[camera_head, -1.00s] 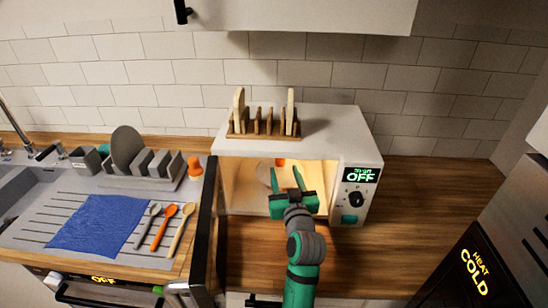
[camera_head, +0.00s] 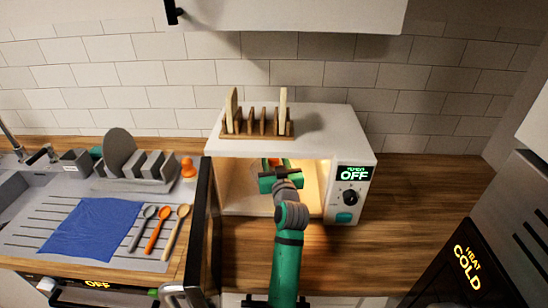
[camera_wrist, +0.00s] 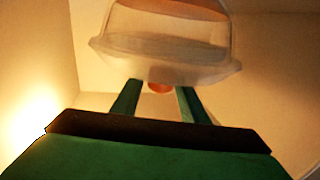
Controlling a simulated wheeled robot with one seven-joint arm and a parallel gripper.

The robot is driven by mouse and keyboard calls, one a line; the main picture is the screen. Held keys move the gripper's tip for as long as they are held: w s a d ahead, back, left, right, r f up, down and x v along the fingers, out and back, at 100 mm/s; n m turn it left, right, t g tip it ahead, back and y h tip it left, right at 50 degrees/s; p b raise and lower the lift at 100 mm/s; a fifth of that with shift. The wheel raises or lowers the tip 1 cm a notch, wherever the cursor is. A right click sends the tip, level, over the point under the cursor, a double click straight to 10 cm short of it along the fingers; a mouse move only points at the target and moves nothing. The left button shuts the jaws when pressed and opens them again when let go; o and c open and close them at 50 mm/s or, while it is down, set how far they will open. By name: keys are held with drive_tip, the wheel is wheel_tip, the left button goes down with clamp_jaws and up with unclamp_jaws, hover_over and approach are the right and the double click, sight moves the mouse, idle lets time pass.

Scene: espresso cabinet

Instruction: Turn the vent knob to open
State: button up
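A small orange-red knob (camera_wrist: 159,87) shows in the wrist view at the edge of a clear domed cover (camera_wrist: 165,40), inside the lit microwave (camera_head: 229,187). In the head view an orange spot (camera_head: 274,162) shows just beyond my gripper. My gripper (camera_wrist: 158,84) reaches into the microwave, its two green fingers apart, with the knob seen between their tips. I cannot tell whether they touch it. In the head view my gripper (camera_head: 276,168) hides most of the cover. I cannot tell whether this knob is the vent knob. A black dial (camera_head: 350,197) is on the microwave's front panel.
The microwave door (camera_head: 203,230) stands open at the left. The display (camera_head: 354,174) reads OFF. A wooden rack (camera_head: 257,134) stands on top. The drying rack (camera_head: 150,165), blue cloth (camera_head: 92,228) and spoons are at the left. The counter right of the microwave is clear.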

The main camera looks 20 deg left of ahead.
drive_tip(key=c, duration=0.7)
drive_tip(key=shift+h, duration=0.3)
